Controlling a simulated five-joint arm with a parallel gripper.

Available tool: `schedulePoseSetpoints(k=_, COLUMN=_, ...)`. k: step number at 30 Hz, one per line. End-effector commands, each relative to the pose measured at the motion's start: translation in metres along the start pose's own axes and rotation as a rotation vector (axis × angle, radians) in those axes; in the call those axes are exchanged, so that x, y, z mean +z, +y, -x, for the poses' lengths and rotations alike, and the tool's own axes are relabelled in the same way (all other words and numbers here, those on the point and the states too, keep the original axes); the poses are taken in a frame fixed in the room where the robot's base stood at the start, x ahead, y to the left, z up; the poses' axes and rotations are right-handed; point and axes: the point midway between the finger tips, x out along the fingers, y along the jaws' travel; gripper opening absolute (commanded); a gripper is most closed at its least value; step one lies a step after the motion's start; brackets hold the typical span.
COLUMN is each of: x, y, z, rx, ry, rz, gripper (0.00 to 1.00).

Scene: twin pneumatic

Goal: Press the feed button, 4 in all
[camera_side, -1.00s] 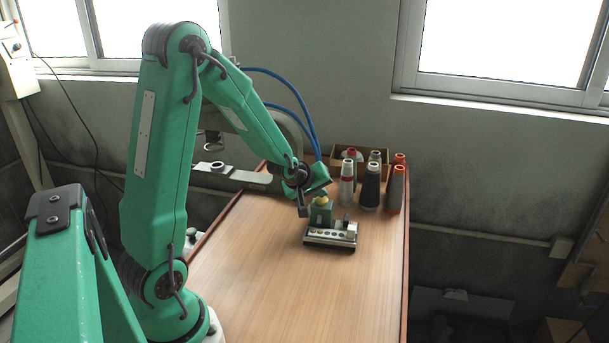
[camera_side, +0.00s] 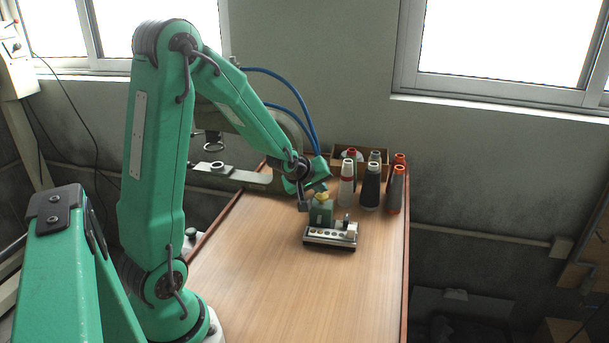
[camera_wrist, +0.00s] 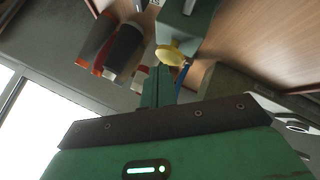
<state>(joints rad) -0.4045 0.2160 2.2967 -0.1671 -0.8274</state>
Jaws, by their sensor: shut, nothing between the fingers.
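The feed button looks like a yellow round knob (camera_side: 322,197) on a green box, part of a small device (camera_side: 330,236) with a silver block and several round holes along its front. My gripper (camera_side: 320,187) is shut and empty, pointing down just above the yellow knob. In the wrist view the yellow knob (camera_wrist: 170,54) shows near the end of my green gripper (camera_wrist: 160,78), with the green box (camera_wrist: 190,20) behind it. Whether the gripper touches the knob cannot be told.
Several thread cones, white (camera_side: 347,184), dark grey (camera_side: 370,188) and dark with orange (camera_side: 396,190), stand close behind and right of the device. A wooden box (camera_side: 362,153) holds more cones at the back. The wooden table (camera_side: 290,290) is clear in front.

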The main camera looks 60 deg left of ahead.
Motion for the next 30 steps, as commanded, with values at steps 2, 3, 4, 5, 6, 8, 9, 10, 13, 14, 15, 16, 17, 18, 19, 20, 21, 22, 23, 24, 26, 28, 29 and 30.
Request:
schedulePoseSetpoints(k=2, x=-0.002, y=0.003, z=0.003, rx=0.002, ry=0.002, rz=0.000, gripper=0.00)
schedulePoseSetpoints(k=3, x=-0.003, y=0.003, z=0.004, rx=0.002, ry=0.002, rz=0.000, gripper=0.00)
schedulePoseSetpoints(k=4, x=-0.003, y=0.004, z=0.005, rx=0.002, ry=0.002, rz=0.000, gripper=0.00)
schedulePoseSetpoints(k=5, x=-0.004, y=0.004, z=0.005, rx=0.002, ry=0.002, rz=0.000, gripper=0.00)
schedulePoseSetpoints(k=6, x=-0.004, y=0.004, z=0.006, rx=0.002, ry=0.002, rz=0.000, gripper=0.00)
schedulePoseSetpoints(k=8, x=-0.004, y=0.005, z=0.006, rx=0.002, ry=0.001, rz=0.000, gripper=0.00)
schedulePoseSetpoints(k=9, x=-0.004, y=0.005, z=0.006, rx=0.002, ry=0.001, rz=0.000, gripper=0.00)
schedulePoseSetpoints(k=10, x=-0.005, y=0.005, z=0.006, rx=0.002, ry=0.001, rz=0.000, gripper=0.00)
schedulePoseSetpoints(k=13, x=-0.005, y=0.005, z=0.006, rx=0.002, ry=0.002, rz=0.000, gripper=0.00)
schedulePoseSetpoints(k=14, x=-0.005, y=0.005, z=0.006, rx=0.002, ry=0.002, rz=0.000, gripper=0.00)
schedulePoseSetpoints(k=15, x=-0.005, y=0.005, z=0.006, rx=0.002, ry=0.002, rz=0.000, gripper=0.00)
schedulePoseSetpoints(k=16, x=-0.005, y=0.005, z=0.006, rx=0.002, ry=0.002, rz=0.000, gripper=0.00)
schedulePoseSetpoints(k=17, x=-0.005, y=0.005, z=0.006, rx=0.002, ry=0.002, rz=0.000, gripper=0.00)
schedulePoseSetpoints(k=18, x=-0.005, y=0.005, z=0.007, rx=0.002, ry=0.002, rz=0.000, gripper=0.00)
schedulePoseSetpoints(k=19, x=-0.005, y=0.005, z=0.007, rx=0.002, ry=0.002, rz=0.000, gripper=0.00)
schedulePoseSetpoints(k=20, x=-0.005, y=0.006, z=0.007, rx=0.003, ry=0.002, rz=0.000, gripper=0.00)
schedulePoseSetpoints(k=21, x=-0.006, y=0.006, z=0.008, rx=0.003, ry=0.003, rz=0.000, gripper=0.00)
schedulePoseSetpoints(k=22, x=-0.007, y=0.007, z=0.009, rx=0.003, ry=0.003, rz=0.000, gripper=0.00)
schedulePoseSetpoints(k=23, x=-0.007, y=0.008, z=0.010, rx=0.003, ry=0.003, rz=0.000, gripper=0.00)
schedulePoseSetpoints(k=24, x=-0.008, y=0.009, z=0.011, rx=0.004, ry=0.003, rz=0.000, gripper=0.00)
schedulePoseSetpoints(k=26, x=-0.010, y=0.011, z=0.014, rx=0.004, ry=0.004, rz=0.000, gripper=0.00)
schedulePoseSetpoints(k=28, x=-0.013, y=0.014, z=0.017, rx=0.004, ry=0.004, rz=0.000, gripper=0.00)
schedulePoseSetpoints(k=29, x=-0.014, y=0.015, z=0.019, rx=0.004, ry=0.004, rz=0.000, gripper=0.00)
schedulePoseSetpoints(k=30, x=-0.015, y=0.017, z=0.021, rx=0.004, ry=0.004, rz=0.000, gripper=0.00)
